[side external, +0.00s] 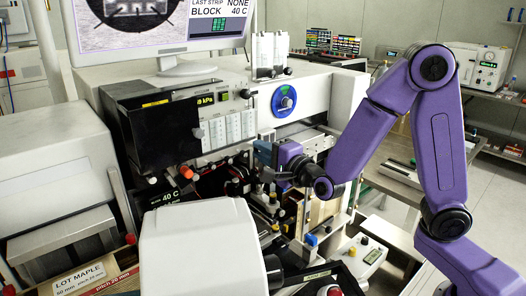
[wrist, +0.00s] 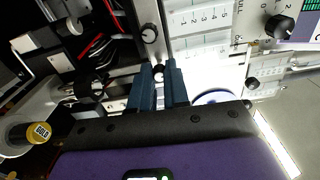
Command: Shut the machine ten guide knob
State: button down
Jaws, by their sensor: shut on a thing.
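My gripper (side external: 264,153) reaches in from the right in the side external view, at the front of the bonding machine, below the blue dial. In the wrist view its two dark blue fingers (wrist: 158,74) are closed on the sides of a small knob (wrist: 158,70) with a dark end. This appears to be the guide knob; no label for it is readable. In the side external view the knob is hidden behind the fingers and wrist.
A black box with a pressure display (side external: 205,100) stands left of my gripper. A white rounded housing (side external: 202,250) fills the foreground. Cables and small mechanisms crowd the space below the gripper. A gold-labelled spool (wrist: 40,133) is at lower left in the wrist view.

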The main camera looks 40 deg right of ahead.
dwell(0.4)
jog(key=c, duration=1.1)
grip_release()
jog(key=s, duration=1.7)
jog(key=shift+s, duration=0.2)
